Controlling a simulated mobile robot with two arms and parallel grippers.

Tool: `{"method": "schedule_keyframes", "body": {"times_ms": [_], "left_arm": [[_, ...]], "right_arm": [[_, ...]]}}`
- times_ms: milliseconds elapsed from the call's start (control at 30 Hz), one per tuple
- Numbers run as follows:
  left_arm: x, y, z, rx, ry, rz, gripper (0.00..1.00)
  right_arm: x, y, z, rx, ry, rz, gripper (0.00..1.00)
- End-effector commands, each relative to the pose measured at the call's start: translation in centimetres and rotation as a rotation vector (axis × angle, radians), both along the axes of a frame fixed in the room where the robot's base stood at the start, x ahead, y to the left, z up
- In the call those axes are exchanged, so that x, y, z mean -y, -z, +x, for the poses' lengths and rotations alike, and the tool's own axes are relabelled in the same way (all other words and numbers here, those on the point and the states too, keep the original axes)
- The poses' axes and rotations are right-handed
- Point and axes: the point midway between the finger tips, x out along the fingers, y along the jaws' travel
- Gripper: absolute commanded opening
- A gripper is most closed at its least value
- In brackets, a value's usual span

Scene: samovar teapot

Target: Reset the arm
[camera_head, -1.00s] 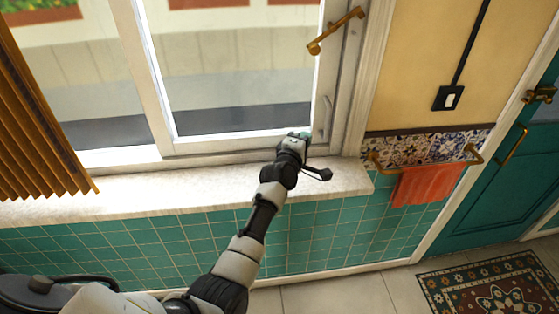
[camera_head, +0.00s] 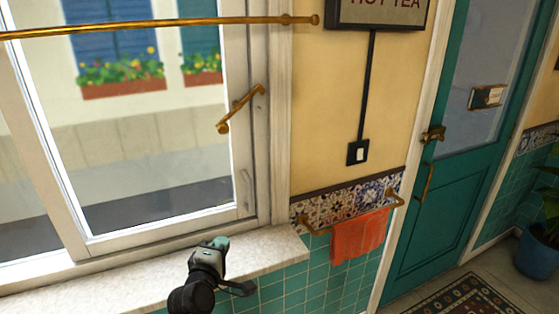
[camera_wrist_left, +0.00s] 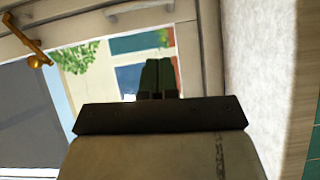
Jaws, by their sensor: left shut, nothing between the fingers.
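My left gripper (camera_head: 217,242) shows at the bottom of the head view, in front of the window's lower right corner and over the pale window sill (camera_head: 120,282). It is shut and empty. In the left wrist view its dark fingers (camera_wrist_left: 158,78) are together, with the window and the street beyond behind them. Only the end of my left arm shows in the head view. My right gripper is in neither view.
A brass window latch (camera_head: 240,108) is on the frame above the gripper. To the right are an orange towel (camera_head: 359,238) on a brass rail, a switch (camera_head: 358,153), a teal door (camera_head: 437,205) and a patterned rug (camera_head: 465,302). A potted plant stands far right.

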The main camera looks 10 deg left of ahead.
Motion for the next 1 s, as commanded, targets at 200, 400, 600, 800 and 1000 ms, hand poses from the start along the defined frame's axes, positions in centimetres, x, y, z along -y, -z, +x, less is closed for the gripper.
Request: {"method": "schedule_keyframes", "body": {"times_ms": [200, 400, 600, 800, 1000], "left_arm": [[1.2, 6.5, -9.3, -0.296, 0.225, 0.518, 0.00], [1.6, 10.3, -19.6, -0.550, 0.515, 0.958, 0.00], [1.3, 11.4, -26.6, -0.693, 0.728, 1.186, 0.00], [0.8, 11.3, -32.2, -0.795, 0.917, 1.338, 0.00], [0.5, 12.5, -35.0, -0.854, 1.041, 1.411, 0.00]], "right_arm": [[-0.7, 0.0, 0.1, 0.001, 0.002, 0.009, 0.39], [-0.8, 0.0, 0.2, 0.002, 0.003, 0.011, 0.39], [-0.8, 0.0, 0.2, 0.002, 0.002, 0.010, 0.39], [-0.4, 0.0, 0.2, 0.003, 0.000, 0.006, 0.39], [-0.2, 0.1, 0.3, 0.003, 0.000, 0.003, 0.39]]}}
